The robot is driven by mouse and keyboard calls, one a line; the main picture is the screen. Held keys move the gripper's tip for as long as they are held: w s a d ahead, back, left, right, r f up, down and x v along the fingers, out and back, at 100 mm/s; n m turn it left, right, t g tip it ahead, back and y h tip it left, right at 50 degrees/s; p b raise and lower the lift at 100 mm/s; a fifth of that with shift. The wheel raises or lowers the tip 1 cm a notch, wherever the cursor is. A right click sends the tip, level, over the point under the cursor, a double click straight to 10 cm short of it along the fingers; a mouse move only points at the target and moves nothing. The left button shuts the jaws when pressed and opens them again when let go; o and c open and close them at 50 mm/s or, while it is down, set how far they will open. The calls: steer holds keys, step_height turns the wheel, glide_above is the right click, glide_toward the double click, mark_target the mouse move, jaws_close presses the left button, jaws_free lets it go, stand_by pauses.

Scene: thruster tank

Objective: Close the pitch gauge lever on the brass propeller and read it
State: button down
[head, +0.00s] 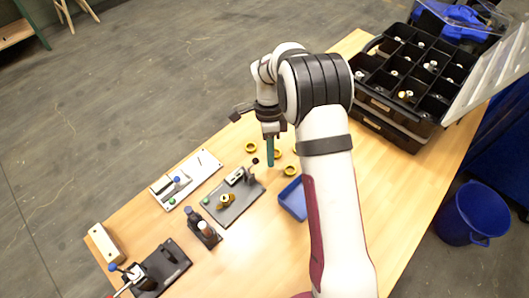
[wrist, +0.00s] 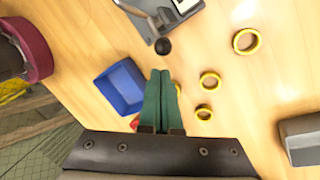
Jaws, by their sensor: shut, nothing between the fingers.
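The brass propeller (head: 228,203) lies on a dark grey plate (head: 218,215) in the middle of the table in the head view. At the plate's far right end is the pitch gauge (head: 236,176), with a pale face. Its lever, with a black ball knob (head: 255,161), stands up from the plate; the knob also shows in the wrist view (wrist: 163,46). The propeller is not seen in the wrist view. My gripper (head: 270,165), with green fingers, points down just right of the knob, apart from it. Its fingertips (wrist: 161,75) are together and empty.
A blue tray (head: 293,199) and several brass rings (wrist: 209,79) lie near my gripper. Left of the plate are a white board (head: 188,178), a dark block (head: 205,228) and a black clamp fixture (head: 150,272). A black compartment case (head: 392,100) stands at the back right.

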mark_target(247, 169)
steer(key=shift+a+r, duration=0.3)
steer(key=shift+a, duration=0.45)
steer(key=shift+s+a+r, duration=0.4)
steer(key=shift+a+r, duration=0.05)
stand_by(0.4)
steer(key=shift+s+a+r, duration=0.3)
steer(key=shift+s+a, duration=0.35)
steer(key=shift+s+a+r, duration=0.25)
steer(key=shift+s+a, duration=0.5)
